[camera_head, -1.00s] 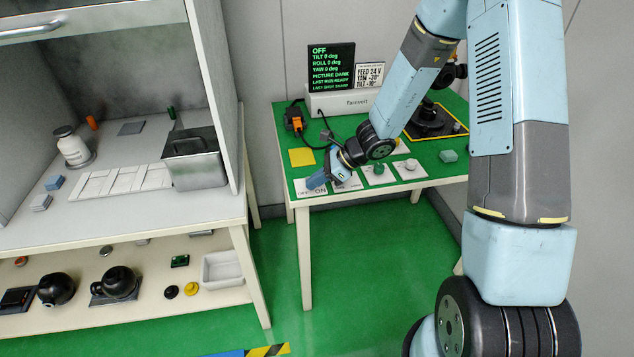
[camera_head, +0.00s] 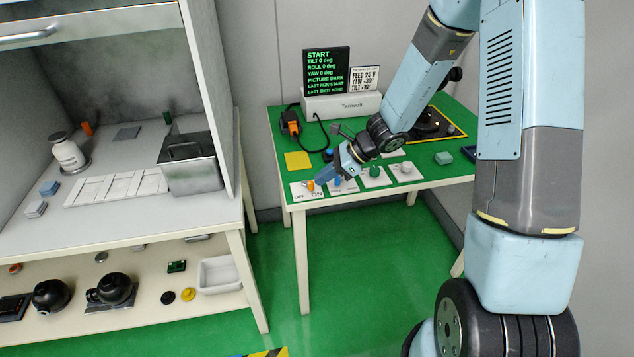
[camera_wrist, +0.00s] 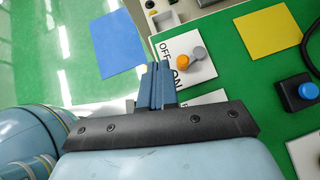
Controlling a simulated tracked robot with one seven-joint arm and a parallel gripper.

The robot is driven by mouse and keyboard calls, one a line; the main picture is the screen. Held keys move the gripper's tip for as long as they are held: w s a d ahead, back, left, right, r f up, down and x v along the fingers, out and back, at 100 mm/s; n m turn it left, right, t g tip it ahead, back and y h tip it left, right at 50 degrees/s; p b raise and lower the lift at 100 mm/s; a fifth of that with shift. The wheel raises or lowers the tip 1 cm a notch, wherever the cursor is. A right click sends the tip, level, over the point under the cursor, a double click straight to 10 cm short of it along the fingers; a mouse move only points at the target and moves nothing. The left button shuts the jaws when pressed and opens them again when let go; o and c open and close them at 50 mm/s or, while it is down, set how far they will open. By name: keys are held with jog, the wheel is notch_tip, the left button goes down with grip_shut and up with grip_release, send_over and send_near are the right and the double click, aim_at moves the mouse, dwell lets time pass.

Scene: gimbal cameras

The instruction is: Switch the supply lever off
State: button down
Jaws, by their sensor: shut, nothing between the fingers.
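The supply lever has an orange knob (camera_head: 310,186) and stands on a white plate (camera_head: 301,192) marked OFF on the left and ON on the right, at the table's front left corner. In the wrist view the orange knob (camera_wrist: 184,60) sits beside a grey round part, between the two words; its exact setting is hard to tell. My gripper (camera_head: 319,179) is shut and empty, just right of the knob. In the wrist view its closed blue fingers (camera_wrist: 160,68) lie beside the plate, apart from the knob in the picture. The display (camera_head: 326,70) reads START.
A yellow square (camera_head: 297,161) and a cabled orange-black device (camera_head: 291,122) lie behind. A bench (camera_head: 100,215) stands to the left.

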jog(key=shift+s+d+r, duration=0.55)
jog(key=shift+d+r, duration=0.35)
jog(key=shift+s+d+r, duration=0.55)
jog(key=shift+d+r, duration=0.3)
jog(key=shift+d, duration=0.1)
jog(key=w+d, duration=0.4)
jog(key=d, duration=0.4)
jog(key=shift+w+m+t, duration=0.25)
jog(key=shift+m+t, duration=0.05)
jog(key=shift+a, duration=0.15)
jog(key=x, duration=0.9)
jog(key=shift+a+f, duration=0.3)
jog(key=shift+a, duration=2)
